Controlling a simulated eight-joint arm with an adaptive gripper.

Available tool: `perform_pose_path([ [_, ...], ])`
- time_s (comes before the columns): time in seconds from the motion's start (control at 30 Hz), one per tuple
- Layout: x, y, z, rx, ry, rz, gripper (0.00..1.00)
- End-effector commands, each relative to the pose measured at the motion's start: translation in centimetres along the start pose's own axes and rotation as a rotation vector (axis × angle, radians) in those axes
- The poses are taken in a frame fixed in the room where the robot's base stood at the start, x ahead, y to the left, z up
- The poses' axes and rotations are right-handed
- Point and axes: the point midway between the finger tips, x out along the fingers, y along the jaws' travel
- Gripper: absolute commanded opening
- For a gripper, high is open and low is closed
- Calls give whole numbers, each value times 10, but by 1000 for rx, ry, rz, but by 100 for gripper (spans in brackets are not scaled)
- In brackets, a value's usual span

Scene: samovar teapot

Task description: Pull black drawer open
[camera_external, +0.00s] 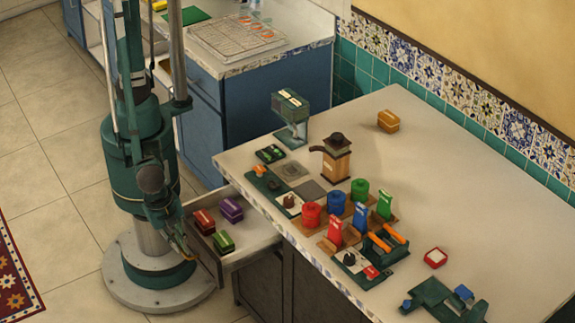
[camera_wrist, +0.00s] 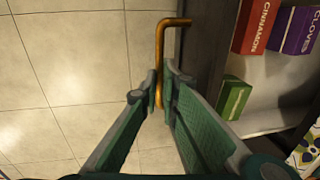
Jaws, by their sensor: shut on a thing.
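The black drawer (camera_external: 209,262) stands pulled out from the counter, with its light inside showing. In the wrist view its dark front (camera_wrist: 208,50) runs beside a brass handle (camera_wrist: 161,45). My gripper (camera_wrist: 161,88) is shut on the handle's lower part, and the bent upper end stays visible. In the external view my gripper (camera_external: 182,245) is at the drawer front, small and partly hidden by my arm. Inside the drawer are a red cinnamon box (camera_wrist: 255,25), a purple cloves box (camera_wrist: 299,30) and a green box (camera_wrist: 233,98).
A blue cabinet (camera_external: 250,125) stands behind. Tiled floor (camera_external: 40,180) is open left of my base; a patterned rug (camera_external: 18,275) lies at the far left.

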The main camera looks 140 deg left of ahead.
Motion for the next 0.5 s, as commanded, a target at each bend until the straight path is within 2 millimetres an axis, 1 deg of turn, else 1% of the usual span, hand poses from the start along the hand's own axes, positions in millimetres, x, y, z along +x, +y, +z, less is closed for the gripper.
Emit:
perform_pose_path([
  [0.03, -1, 12, 0, 4, 0, 1, 0],
  [0.1, -3, 26, 0, 5, 0, 1, 0],
  [0.5, -18, 106, 0, 4, -1, 2, 0],
])
